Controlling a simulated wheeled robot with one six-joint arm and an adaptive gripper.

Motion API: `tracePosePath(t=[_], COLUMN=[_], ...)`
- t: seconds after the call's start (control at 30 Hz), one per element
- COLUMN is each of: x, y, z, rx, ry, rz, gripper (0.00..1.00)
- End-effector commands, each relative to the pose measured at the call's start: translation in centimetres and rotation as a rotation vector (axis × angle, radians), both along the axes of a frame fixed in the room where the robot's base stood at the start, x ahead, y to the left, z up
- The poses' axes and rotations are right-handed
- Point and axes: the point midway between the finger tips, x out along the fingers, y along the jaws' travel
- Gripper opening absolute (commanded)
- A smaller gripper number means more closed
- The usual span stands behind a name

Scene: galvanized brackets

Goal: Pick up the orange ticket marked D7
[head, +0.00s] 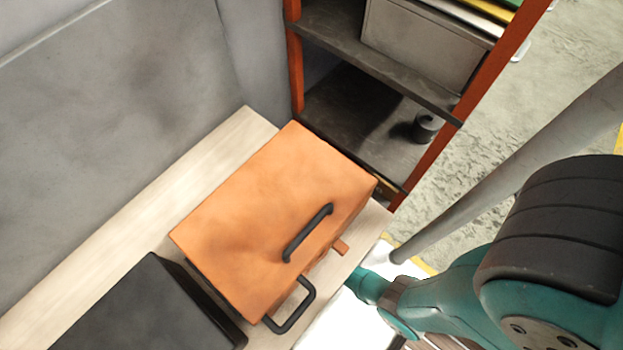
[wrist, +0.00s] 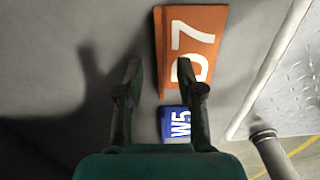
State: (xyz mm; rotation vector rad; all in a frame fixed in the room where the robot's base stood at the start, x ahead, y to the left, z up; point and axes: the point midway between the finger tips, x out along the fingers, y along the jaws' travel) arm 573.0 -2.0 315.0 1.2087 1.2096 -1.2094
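The orange ticket (wrist: 191,32) with white "D7" on it shows in the wrist view, right of centre near the top, against a grey surface. A blue ticket (wrist: 177,124) marked "W5" is just below it. The left finger is off the ticket to the left. I cannot tell whether a finger touches the ticket. I cannot make out the D7 marking in the head view.
In the head view an orange box (head: 265,205) with black handles and a dark box (head: 140,310) sit on a pale bench (head: 160,200). A shelf unit (head: 375,60) with reddish posts stands behind. In the wrist view a white edge (wrist: 270,70) runs along the right.

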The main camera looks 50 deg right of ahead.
Motion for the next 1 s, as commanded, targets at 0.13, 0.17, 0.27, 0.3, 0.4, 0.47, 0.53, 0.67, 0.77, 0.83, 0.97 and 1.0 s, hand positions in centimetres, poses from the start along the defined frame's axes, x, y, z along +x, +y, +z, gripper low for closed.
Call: tracePosePath(t=[0.13, 0.17, 0.27, 0.3, 0.4, 0.47, 0.53, 0.67, 0.77, 0.83, 0.97, 1.0], x=[0.1, 0.0, 0.1, 0.0, 0.0, 0.0, 0.0, 0.0, 0.0, 0.0, 0.0, 0.0], y=[0.0, 0.0, 0.0, 0.0, 0.0, 0.0, 0.0, 0.0, 0.0, 0.0, 0.0, 0.0], z=[-1.4, -1.6, -2.1, -2.2, -2.3, -2.3, -2.3, -2.3, -2.3, -2.3, -2.3, -2.3], rx=[0.0, 0.0, 0.0, 0.0, 0.0, 0.0, 0.0, 0.0, 0.0, 0.0, 0.0, 0.0], ry=[0.001, 0.001, 0.0, 0.0, 0.0, 0.0, 0.0, 0.0, 0.0, 0.0, 0.0, 0.0], rz=[0.0, 0.0, 0.0, 0.0, 0.0, 0.0, 0.0, 0.0, 0.0, 0.0, 0.0, 0.0], gripper=[0.38, 0.38, 0.38, 0.38, 0.38, 0.38, 0.38, 0.17, 0.0, 0.0, 0.0, 0.0])
